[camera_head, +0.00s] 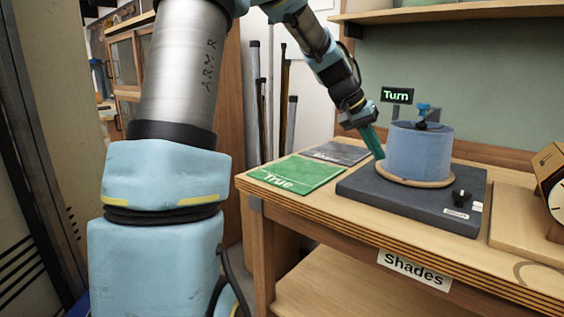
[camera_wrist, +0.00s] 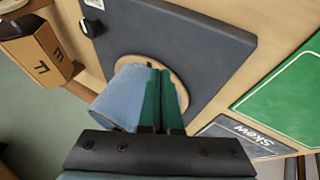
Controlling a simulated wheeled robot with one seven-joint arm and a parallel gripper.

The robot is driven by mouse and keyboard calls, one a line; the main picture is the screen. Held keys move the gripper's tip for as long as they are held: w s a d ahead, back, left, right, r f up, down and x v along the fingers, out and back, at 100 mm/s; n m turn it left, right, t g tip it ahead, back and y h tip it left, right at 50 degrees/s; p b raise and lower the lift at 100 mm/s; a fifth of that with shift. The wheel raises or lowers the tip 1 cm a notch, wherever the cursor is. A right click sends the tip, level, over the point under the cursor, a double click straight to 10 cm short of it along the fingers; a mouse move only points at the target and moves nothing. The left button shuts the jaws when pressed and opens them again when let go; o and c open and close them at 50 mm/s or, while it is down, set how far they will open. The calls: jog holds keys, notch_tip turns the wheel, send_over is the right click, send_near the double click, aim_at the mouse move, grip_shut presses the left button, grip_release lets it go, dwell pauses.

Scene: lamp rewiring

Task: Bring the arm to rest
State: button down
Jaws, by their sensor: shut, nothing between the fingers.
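My gripper (camera_head: 374,143) has green fingers that are shut and empty. In the head view its tips point down at the left side of a blue lampshade (camera_head: 419,150). In the wrist view the shut fingers (camera_wrist: 163,92) overlap the shade (camera_wrist: 124,95); I cannot tell whether they touch it. The shade stands upright on a round wooden disc (camera_head: 402,180) on a dark base (camera_head: 440,212).
A green "True" mat (camera_head: 300,174) and a grey "Skew" mat (camera_head: 338,152) lie left of the base. A "Turn" sign (camera_head: 397,95) stands behind the shade. A wooden box with a dial (camera_head: 552,170) is at the right. A shelf (camera_head: 450,12) runs above.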

jog(key=s+a+f+n+t+y, duration=0.15)
jog(key=s+a+f, duration=0.25)
jog(key=a, duration=0.6)
jog(key=s+a+f+n+y, duration=0.25)
jog(key=s+a+f, duration=0.25)
jog(key=a, duration=0.5)
jog(key=s+a+f+n+t+y, duration=0.15)
jog(key=s+a+f, duration=0.25)
jog(key=a, duration=0.6)
notch_tip(320, 180, down, 34)
jog(key=s+g+b, duration=0.2)
jog(key=b, duration=3.1)
notch_tip(320, 180, up, 39)
jog(key=p, duration=3.8)
jog(key=shift+y+p, duration=0.35)
jog(key=shift+y, duration=0.1)
jog(key=c, duration=1.5)
grip_release()
jog(key=shift+d+f, duration=0.1)
jog(key=shift+f, duration=0.05)
